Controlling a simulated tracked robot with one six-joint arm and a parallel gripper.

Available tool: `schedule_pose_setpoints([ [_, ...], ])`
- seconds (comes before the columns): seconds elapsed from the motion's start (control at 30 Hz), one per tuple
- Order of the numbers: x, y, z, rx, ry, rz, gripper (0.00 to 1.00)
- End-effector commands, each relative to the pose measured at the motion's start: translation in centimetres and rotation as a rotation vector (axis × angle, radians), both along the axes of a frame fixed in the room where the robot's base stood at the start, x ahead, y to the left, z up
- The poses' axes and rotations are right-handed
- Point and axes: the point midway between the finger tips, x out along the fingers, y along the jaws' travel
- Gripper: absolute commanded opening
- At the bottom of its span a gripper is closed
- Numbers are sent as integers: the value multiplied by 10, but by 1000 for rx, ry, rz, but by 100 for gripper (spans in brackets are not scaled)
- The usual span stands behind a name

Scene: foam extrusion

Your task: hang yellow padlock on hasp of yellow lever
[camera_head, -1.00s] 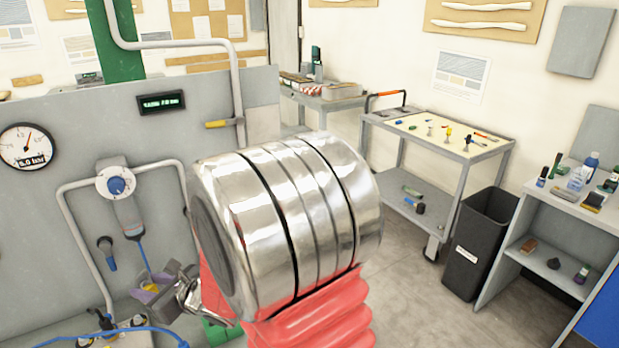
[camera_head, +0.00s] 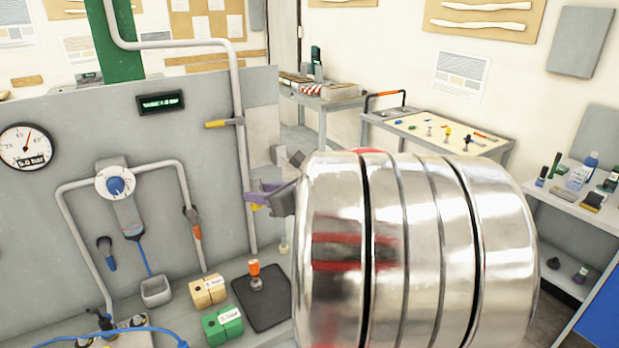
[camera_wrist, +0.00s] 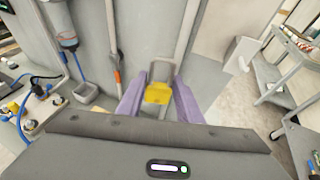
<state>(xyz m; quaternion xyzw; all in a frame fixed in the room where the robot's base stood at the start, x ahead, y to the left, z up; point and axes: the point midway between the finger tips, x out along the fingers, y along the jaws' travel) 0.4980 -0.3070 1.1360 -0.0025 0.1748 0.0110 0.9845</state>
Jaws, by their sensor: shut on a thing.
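My gripper (camera_head: 268,196) is raised in front of the grey panel, its purple fingers partly hidden by my own arm. It is shut on the yellow padlock (camera_head: 254,207). In the wrist view the padlock (camera_wrist: 158,95) sits between the two purple fingers of my gripper (camera_wrist: 158,92); its shackle cannot be made out clearly. The yellow lever (camera_head: 217,124) sticks out left from the vertical grey pipe, above and left of my gripper in the head view. The padlock is apart from the lever. The hasp is too small to tell, and I cannot make out the lever in the wrist view.
An orange-handled lever (camera_head: 194,222) is on another pipe. Below stand a tan box (camera_head: 207,290), a green box (camera_head: 223,325), a grey cup (camera_head: 156,291) and a black mat (camera_head: 275,310) with an orange-topped item (camera_head: 255,272). A trolley (camera_head: 440,135) stands at the right.

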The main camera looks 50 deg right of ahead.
Motion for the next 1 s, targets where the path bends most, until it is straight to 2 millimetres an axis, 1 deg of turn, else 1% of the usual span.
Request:
schedule_pose_setpoints([
  [0.03,-12,-15,7,-3,-2,-22,11],
  [0.1,-27,-33,14,-2,-1,-49,11],
  [0.2,-48,-54,23,-3,-1,-83,11],
  [0.33,-68,-72,31,-1,-1,-116,11],
  [0.4,-73,-77,33,-1,-1,-125,11],
  [0.5,-77,-80,34,-1,-1,-131,11],
  [1.0,-74,-81,34,-1,-1,-130,11],
])
